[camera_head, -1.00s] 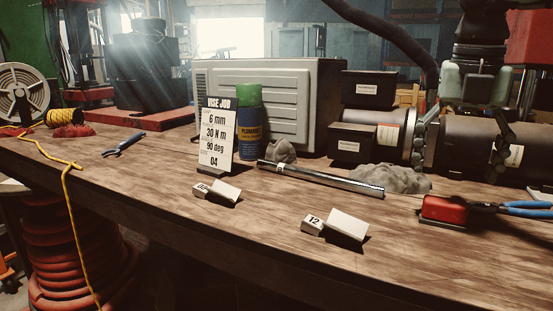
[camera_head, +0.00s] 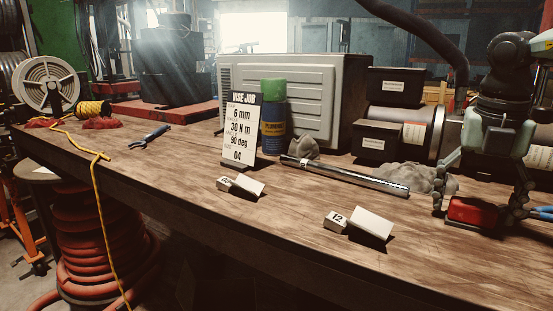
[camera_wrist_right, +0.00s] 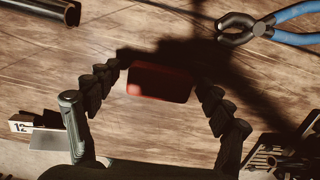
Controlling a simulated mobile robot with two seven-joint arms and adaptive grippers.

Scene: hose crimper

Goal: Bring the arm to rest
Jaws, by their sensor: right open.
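My right gripper (camera_head: 479,211) is open at the right of the head view, its fingers pointing down on either side of a red block (camera_head: 473,211). The block lies on the wooden workbench (camera_head: 300,235). In the right wrist view the block (camera_wrist_right: 160,82) shows in shadow between the two spread fingers of the gripper (camera_wrist_right: 160,77), with gaps on both sides, so it is not gripped. How high the fingertips are above the bench is hard to tell. My left gripper is out of view.
Blue-handled pliers (camera_wrist_right: 262,28) lie close beside the gripper. A metal bar (camera_head: 345,177), a grey lump (camera_head: 415,178), number tags such as 12 (camera_head: 336,222), a sign (camera_head: 240,135) and a spray can (camera_head: 273,125) are further left.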

